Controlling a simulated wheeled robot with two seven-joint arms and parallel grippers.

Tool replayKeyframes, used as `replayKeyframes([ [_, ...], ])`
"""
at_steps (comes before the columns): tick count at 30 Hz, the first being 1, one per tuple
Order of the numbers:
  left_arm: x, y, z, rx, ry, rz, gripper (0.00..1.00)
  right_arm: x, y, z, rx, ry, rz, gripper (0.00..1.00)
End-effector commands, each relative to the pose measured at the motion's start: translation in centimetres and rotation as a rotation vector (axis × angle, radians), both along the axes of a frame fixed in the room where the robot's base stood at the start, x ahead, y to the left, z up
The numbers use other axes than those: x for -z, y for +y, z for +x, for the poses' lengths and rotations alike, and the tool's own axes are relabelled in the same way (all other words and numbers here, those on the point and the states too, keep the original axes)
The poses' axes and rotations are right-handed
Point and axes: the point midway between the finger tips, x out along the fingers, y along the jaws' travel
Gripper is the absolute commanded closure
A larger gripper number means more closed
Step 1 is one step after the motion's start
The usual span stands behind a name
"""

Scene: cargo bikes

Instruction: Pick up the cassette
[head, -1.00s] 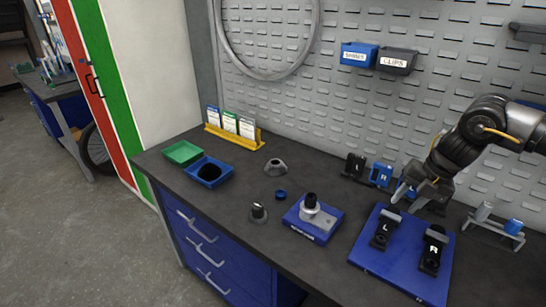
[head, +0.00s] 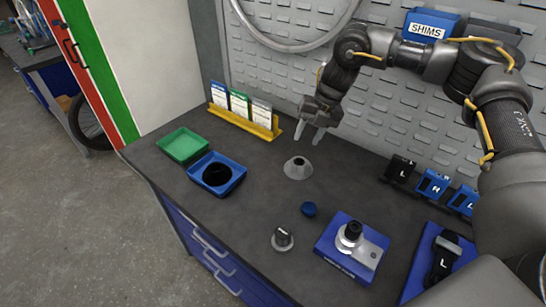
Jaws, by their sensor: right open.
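A small grey cone-shaped part with a hole in its top, which looks like the cassette (head: 298,169), sits on the dark bench top (head: 262,215) in the head view. My right gripper (head: 308,136) is above the bench, just behind and slightly right of the cassette in the picture. Its two fingers point down, apart, with nothing between them. The whole cassette shows, and the fingers look clear of it. My left gripper is not in view.
A blue tray (head: 233,184) holding a dark round thing and a green tray (head: 184,144) stand left. A yellow card rack (head: 238,122) stands behind. A blue cap (head: 309,209), a black-topped knob (head: 283,238) and a blue fixture (head: 334,257) are nearer.

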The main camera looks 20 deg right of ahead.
Motion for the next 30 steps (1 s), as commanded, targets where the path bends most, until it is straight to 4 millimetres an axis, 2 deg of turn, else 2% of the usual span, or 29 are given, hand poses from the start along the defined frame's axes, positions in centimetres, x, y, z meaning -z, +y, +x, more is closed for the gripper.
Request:
replayKeyframes([
  [5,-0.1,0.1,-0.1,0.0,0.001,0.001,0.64,0.5,0.7,0.3,-0.01,0.003,-0.001,0.6],
  [11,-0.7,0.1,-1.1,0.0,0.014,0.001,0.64,3.3,1.8,0.8,-0.014,0.003,-0.001,0.6],
  [15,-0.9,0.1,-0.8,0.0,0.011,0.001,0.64,4.9,2.0,1.0,-0.011,0.003,-0.001,0.6],
  [23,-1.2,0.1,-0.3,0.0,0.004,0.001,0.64,5.7,2.2,1.1,-0.01,0.002,0.0,0.6],
  [30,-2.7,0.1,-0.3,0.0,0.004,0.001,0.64,8.8,3.2,2.1,-0.009,0.003,-0.002,0.6],
])
